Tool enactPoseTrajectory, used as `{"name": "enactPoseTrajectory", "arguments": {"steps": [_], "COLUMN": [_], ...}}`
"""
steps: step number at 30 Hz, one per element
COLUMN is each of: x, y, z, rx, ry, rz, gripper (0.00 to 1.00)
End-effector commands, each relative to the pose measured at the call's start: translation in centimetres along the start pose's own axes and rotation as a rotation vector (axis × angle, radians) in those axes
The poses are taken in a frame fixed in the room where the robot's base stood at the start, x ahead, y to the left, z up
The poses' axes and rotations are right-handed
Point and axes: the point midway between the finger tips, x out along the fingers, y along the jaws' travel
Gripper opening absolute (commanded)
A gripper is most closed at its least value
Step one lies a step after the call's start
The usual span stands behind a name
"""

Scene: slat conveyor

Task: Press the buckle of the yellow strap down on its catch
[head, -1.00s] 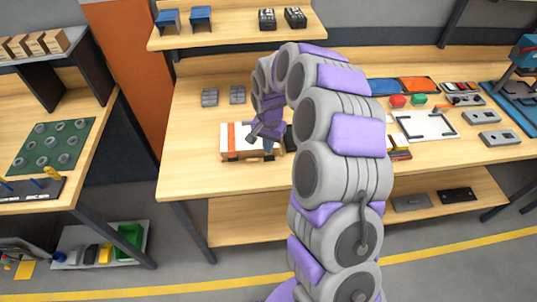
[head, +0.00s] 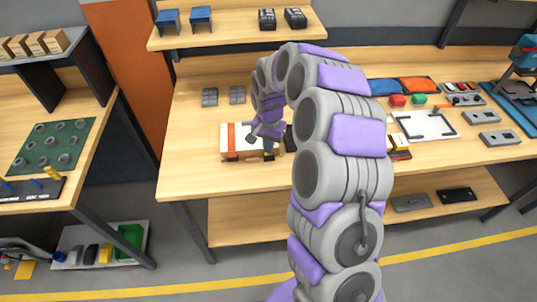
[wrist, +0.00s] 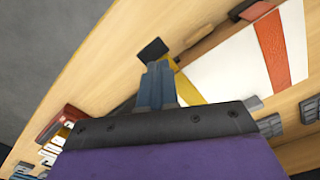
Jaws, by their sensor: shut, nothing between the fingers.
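A white case (head: 240,150) with wood-coloured edges lies on the bench; it also fills the right of the wrist view (wrist: 235,65). The yellow strap (wrist: 188,88) runs across it beside my fingers. A black piece (wrist: 153,49), apparently its buckle, shows just beyond my fingertips, past the case's edge. Whether it touches my fingers or sits on the catch cannot be told; the catch is hidden. An orange strap (wrist: 284,55) crosses the case further right, with a dark buckle (wrist: 250,9) at the edge. My gripper (wrist: 158,68) is shut and empty, pointing down at the case's front edge (head: 268,151).
Two grey blocks (head: 237,94) stand behind the case. To the right lie a white frame (head: 425,125), red and green pieces and grey blocks (head: 484,117). Bare bench top (head: 190,150) shows left of the case.

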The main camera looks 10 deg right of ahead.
Motion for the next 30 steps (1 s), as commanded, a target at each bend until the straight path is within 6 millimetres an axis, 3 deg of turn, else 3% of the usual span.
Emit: {"name": "enactPoseTrajectory", "arguments": {"steps": [13,30], "x": [0.2,2.2], "y": [0.0,0.0], "z": [0.0,0.0], "rx": [0.0,0.001], "ry": [-0.001,0.0], "rz": [0.001,-0.001], "gripper": [0.0,0.0]}}
